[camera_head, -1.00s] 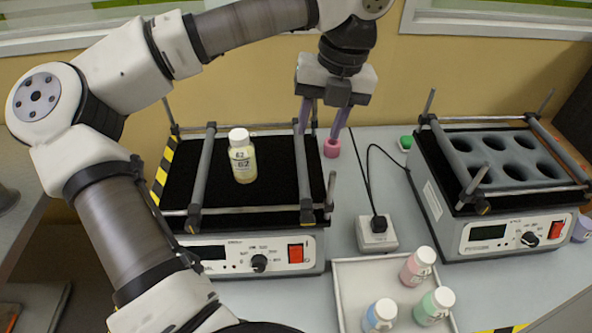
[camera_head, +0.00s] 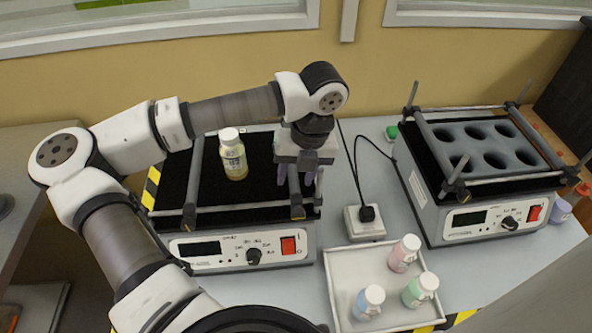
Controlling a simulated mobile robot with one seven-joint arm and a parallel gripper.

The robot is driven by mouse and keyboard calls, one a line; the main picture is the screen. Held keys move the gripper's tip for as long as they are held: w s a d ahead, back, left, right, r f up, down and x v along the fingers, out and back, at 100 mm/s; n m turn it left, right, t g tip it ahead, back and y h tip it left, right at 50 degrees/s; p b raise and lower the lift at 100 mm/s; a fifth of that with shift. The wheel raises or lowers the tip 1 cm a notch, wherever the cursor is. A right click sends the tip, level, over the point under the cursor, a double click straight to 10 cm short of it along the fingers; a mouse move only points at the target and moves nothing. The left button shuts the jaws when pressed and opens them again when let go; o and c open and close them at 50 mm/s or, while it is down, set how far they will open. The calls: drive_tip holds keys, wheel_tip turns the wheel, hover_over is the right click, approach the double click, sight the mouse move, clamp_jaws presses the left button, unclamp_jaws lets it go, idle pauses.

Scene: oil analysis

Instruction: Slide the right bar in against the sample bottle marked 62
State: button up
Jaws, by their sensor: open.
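The sample bottle marked 62 (camera_head: 233,160), with a white cap and yellowish contents, stands upright on the black top of the left shaker (camera_head: 258,230). The right bar (camera_head: 295,188) is a grey bar near the right edge of that top, with a clear gap between it and the bottle. My gripper (camera_head: 297,178) is open and points down over the right bar, its purple fingers to either side of it. The gripper hides the bar's far part. I cannot tell whether the fingers touch the bar.
The left bar (camera_head: 193,180) lies left of the bottle. A second shaker (camera_head: 490,222) with a holed grey rack stands at the right. A white tray (camera_head: 343,275) with three capped bottles lies in front. A black cable runs to a white box (camera_head: 364,224).

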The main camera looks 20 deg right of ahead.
drive_tip(key=shift+f, duration=0.2)
clamp_jaws()
drive_tip(key=w+a+b, duration=0.1)
drive_tip(key=a+b, duration=0.1)
drive_tip(key=a, duration=0.2)
drive_tip(key=w+a+b, duration=0.1)
drive_tip(key=a+b, duration=0.2)
drive_tip(key=a, duration=0.1)
drive_tip(key=w+a+b, duration=0.1)
drive_tip(key=a+b, duration=0.1)
drive_tip(key=a, duration=0.3)
drive_tip(key=shift+w+b, duration=0.3)
drive_tip(key=shift+w, duration=0.1)
unclamp_jaws()
wheel_tip(320, 180, up, 14)
drive_tip(key=d+b, duration=0.1)
drive_tip(key=d, duration=0.1)
drive_tip(key=shift+s+d+f+b, duration=0.15)
drive_tip(key=shift+s+d+b, duration=0.15)
drive_tip(key=shift+s+d, duration=0.1)
